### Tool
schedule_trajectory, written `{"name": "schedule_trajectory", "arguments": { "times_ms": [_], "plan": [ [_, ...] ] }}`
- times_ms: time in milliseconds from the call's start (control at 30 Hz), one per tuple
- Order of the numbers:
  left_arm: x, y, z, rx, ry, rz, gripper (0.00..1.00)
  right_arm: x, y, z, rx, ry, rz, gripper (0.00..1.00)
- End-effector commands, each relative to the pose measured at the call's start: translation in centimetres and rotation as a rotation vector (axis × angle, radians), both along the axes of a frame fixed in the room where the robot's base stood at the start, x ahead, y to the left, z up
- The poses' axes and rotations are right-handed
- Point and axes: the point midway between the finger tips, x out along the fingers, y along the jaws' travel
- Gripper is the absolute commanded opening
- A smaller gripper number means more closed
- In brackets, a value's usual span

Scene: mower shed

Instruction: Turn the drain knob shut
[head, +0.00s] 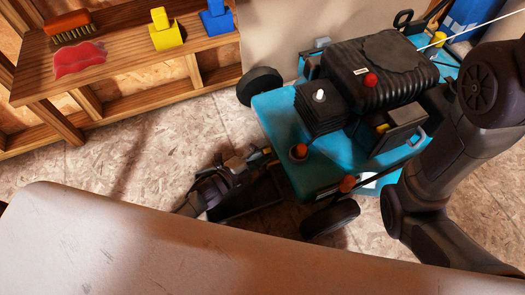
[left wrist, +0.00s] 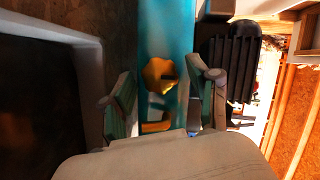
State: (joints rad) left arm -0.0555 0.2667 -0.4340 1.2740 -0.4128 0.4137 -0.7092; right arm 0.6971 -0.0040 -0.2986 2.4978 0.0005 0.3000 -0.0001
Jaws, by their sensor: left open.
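The yellow drain knob (left wrist: 160,73) shows in the left wrist view against the teal mower deck (left wrist: 182,35), with a second yellow piece (left wrist: 156,127) below it in the picture. My left gripper (head: 250,160) is open at the near left side of the teal mower (head: 275,115) in the head view. In the left wrist view its two fingers stand on either side of the knob, with gaps visible on both sides. I cannot tell whether the fingertips reach past it. In the head view the knob is mostly hidden by the gripper. My right gripper is not in view.
A dark tray (head: 250,198) lies on the floor below my left gripper. The mower's black wheels (head: 260,86) flank the deck. A wooden shelf (head: 120,65) holds a brush (head: 70,28), a red cloth (head: 78,60) and yellow and blue containers.

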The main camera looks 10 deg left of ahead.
Motion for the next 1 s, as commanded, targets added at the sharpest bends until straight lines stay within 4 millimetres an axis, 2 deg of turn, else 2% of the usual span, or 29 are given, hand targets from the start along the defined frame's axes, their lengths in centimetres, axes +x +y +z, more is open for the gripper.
{"name": "schedule_trajectory", "arguments": {
  "times_ms": [400,533,700,1000],
  "plan": [
    [-6.8,4.5,0.7,0.001,0.004,-0.001,0.61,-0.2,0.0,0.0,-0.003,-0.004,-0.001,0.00],
    [-8.4,5.6,1.0,0.000,0.004,-0.001,0.61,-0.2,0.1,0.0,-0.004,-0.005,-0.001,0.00],
    [-9.4,6.4,1.2,0.001,0.001,-0.002,0.61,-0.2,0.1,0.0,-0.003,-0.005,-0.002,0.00],
    [-9.5,6.5,1.3,0.000,0.001,-0.001,0.61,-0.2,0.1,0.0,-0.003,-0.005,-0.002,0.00]
  ]
}}
